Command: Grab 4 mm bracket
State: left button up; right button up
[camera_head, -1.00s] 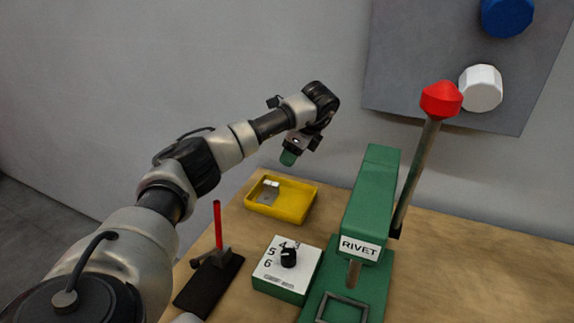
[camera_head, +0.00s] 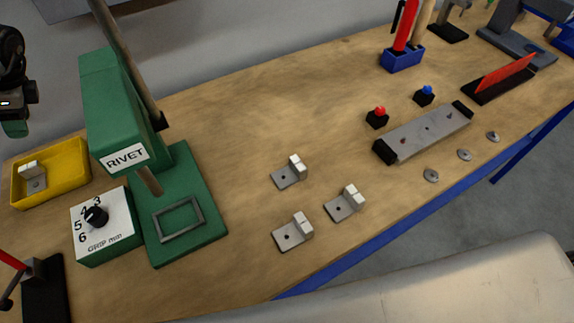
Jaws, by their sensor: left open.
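Three grey metal brackets, each a flat plate with a hole and a pale raised block, lie on the wooden table: a rear one (camera_head: 290,173), a right one (camera_head: 345,203) and a front one (camera_head: 293,233). Another similar bracket (camera_head: 35,180) lies in the yellow tray (camera_head: 72,182) at the left. No thickness mark shows, so I cannot tell which is 4 mm. My left gripper (camera_head: 15,128) is at the left edge, partly cut off, above the tray's rear, open and apart from every bracket. My right gripper is not in view.
A green rivet press (camera_head: 115,110) with a lever stands between tray and brackets. A "GRIP MM" dial box (camera_head: 104,225) sits before it. A grey fixture (camera_head: 430,132), red button (camera_head: 377,116), blue button (camera_head: 424,95) and several washers lie right. The table behind the brackets is clear.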

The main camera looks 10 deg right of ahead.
aim_at(293, 173)
jog(key=k+l, duration=0.25)
jog(key=k, duration=0.25)
jog(key=k+l, duration=0.2)
jog(key=k, duration=0.25)
jog(key=k+l, duration=0.25)
jog(key=k, duration=0.25)
jog(key=k+l, duration=0.2)
jog(key=k, duration=0.25)
